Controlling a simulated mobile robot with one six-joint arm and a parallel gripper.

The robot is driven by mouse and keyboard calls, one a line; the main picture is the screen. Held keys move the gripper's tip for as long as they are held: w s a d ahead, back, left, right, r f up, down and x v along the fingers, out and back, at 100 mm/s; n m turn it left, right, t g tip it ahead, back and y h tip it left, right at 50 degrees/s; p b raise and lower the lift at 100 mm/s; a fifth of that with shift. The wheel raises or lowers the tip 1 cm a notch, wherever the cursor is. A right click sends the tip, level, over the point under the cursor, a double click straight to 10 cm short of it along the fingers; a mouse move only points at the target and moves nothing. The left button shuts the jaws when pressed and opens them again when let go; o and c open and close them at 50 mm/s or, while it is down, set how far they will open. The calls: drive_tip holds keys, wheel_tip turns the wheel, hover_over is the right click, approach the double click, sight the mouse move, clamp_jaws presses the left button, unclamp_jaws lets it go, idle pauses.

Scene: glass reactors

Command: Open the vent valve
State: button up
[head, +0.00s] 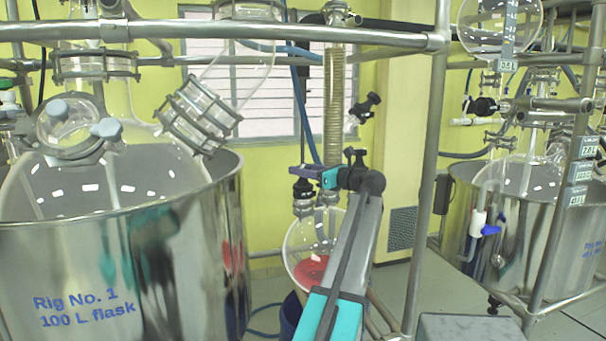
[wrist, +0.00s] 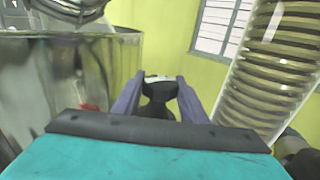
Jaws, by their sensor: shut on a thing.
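My gripper (head: 318,174) reaches in from the right, beside the necks of a round receiver flask (head: 305,262) with red liquid in it. In the wrist view my gripper (wrist: 158,88) has its two purple fingers shut on a black valve handle (wrist: 159,98), with a pale mark on its top. In the head view a black fitting (head: 303,188) on the flask's left neck shows just below the fingers. The fingers and wrist partly hide what is held. I cannot tell how far the handle is turned.
A large steel vessel (head: 120,250) marked Rig No. 1 stands at the left. A coiled glass condenser (head: 335,100) rises behind the gripper. A steel frame post (head: 425,190) stands to the right of my arm. Another black valve (head: 365,105) sits higher up. A second rig is at far right.

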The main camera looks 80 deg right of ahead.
drive_tip(key=shift+d+n+t+y+b, duration=0.15)
drive_tip(key=shift+n+t+y+b, duration=0.35)
drive_tip(key=shift+n+y, duration=0.5)
drive_tip(key=shift+y, duration=0.5)
drive_tip(key=o, duration=0.9)
drive_tip(key=shift+c, duration=0.2)
drive_tip(key=shift+a+m+h, duration=0.3)
drive_tip(key=shift+h, duration=0.2)
